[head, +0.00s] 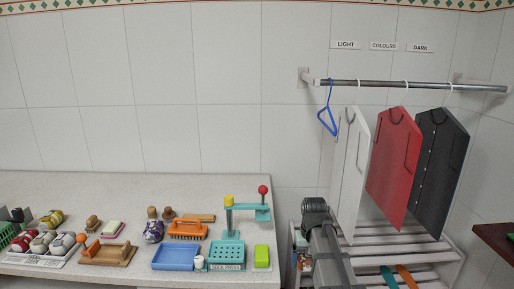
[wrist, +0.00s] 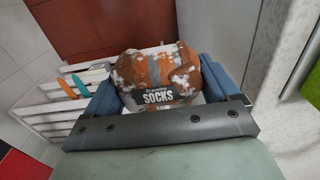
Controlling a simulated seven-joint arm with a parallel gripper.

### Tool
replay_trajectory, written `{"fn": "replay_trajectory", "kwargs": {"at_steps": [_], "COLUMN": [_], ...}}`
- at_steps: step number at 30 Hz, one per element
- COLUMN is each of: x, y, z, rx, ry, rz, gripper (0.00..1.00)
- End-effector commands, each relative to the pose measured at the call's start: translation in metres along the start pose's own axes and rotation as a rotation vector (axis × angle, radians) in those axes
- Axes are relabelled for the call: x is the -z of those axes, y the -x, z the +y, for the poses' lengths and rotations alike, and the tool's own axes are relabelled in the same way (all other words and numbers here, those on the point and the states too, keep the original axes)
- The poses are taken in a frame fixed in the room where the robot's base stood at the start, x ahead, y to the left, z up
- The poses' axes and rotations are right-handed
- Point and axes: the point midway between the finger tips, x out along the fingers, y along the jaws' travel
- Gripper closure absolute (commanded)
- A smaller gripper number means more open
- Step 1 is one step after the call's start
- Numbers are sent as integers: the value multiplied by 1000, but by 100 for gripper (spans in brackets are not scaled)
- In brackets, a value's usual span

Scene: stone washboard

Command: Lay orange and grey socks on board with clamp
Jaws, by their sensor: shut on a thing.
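My gripper (wrist: 160,82) is shut on a bundle of orange and grey-white socks (wrist: 158,72), with a dark label reading "SOCKS". The blue-grey fingers press it from both sides. In the head view my gripper hangs low right of the counter; the bundle is mostly hidden behind my arm there. A teal perforated board (head: 227,247) with a label that seems to read "SOCK PRESS" stands on the counter. A post with a yellow top and a teal arm with a red knob (head: 263,190), resembling a clamp, rises behind it. The board looks empty.
A blue tray (head: 177,257), orange brush (head: 187,228) and green block (head: 262,256) flank the board. Several rolled bundles lie on the counter's left. Right of my arm are a white slatted rack (head: 430,248) and hanging white, red (head: 394,155) and dark shirts.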

Motion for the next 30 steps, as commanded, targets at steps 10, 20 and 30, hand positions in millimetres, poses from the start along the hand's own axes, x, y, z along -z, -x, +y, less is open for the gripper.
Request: {"fn": "replay_trajectory", "kwargs": {"at_steps": [10, 20, 30], "x": [-12, -14, -28], "y": [-3, -2, 4], "z": [2, 51, 146], "rx": [0, 0, 0], "ry": [-10, -89, -245], "rz": [0, 0, 1], "gripper": [46, 46, 46]}}
